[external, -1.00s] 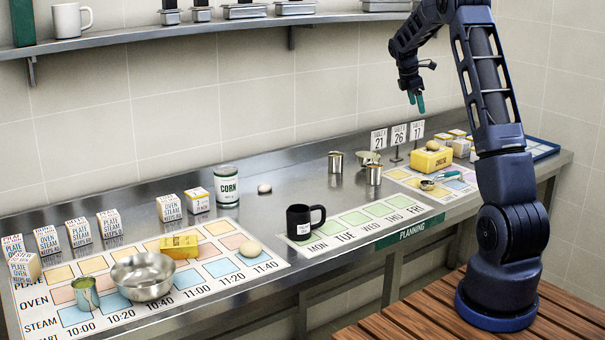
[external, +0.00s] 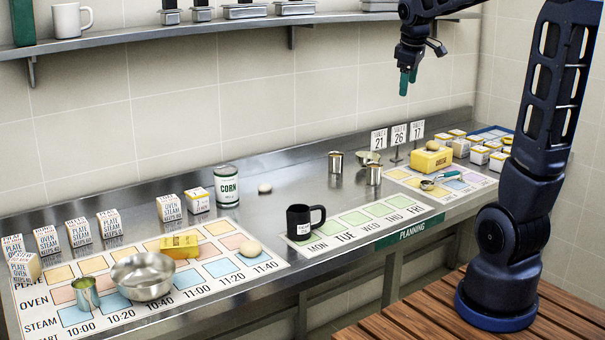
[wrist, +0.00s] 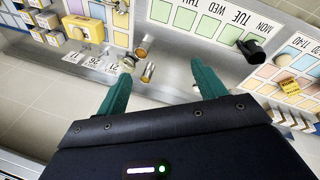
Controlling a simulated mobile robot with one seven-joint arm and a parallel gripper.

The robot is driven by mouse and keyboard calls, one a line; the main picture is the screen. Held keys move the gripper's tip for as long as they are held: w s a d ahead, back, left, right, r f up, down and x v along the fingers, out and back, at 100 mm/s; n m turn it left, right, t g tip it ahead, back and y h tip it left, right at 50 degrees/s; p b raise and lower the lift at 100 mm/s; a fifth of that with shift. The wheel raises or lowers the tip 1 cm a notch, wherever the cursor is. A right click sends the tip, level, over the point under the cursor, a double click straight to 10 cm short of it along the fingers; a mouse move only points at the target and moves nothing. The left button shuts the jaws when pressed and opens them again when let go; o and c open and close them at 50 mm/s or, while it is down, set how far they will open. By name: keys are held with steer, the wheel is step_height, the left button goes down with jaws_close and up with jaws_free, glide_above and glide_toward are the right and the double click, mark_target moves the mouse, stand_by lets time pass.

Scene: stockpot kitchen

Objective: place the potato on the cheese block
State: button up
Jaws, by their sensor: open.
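The yellow cheese block (external: 431,160) stands on the planning mat at the right of the counter. A small round tan potato-like thing (external: 432,146) appears to rest on top of it. Two similar tan round things show farther left: one (external: 264,188) on the bare counter beside the corn can, and one (external: 250,248) on the time chart. I cannot tell them apart by kind. My gripper (external: 407,82) is open and empty, high above the counter's right part, apart from the cheese block. In the wrist view, my gripper (wrist: 161,72) shows its green fingers spread, with the cheese block (wrist: 76,29) to their left.
Metal cups (external: 374,175), number signs (external: 399,136) and a metal scoop (external: 428,184) stand near the cheese block. A black mug (external: 303,220), corn can (external: 226,186), steel bowl (external: 143,276) and several small boxes are farther left. A shelf (external: 230,28) runs above the counter.

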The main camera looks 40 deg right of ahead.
steer(key=s+a+f+m, duration=0.1)
steer(key=s+a, duration=0.3)
steer(key=s, duration=0.3)
steer(key=s+a+f+m+t+y, duration=0.1)
steer(key=s+a+f+m, duration=0.1)
steer(key=s+a, duration=0.2)
steer(key=s+a+f+m+t, duration=0.1)
steer(key=s+a, duration=0.4)
steer(key=s, duration=0.5)
steer(key=shift+s+f+m+y, duration=0.4)
steer(key=shift+f+m, duration=0.1)
steer(key=shift+m, duration=0.2)
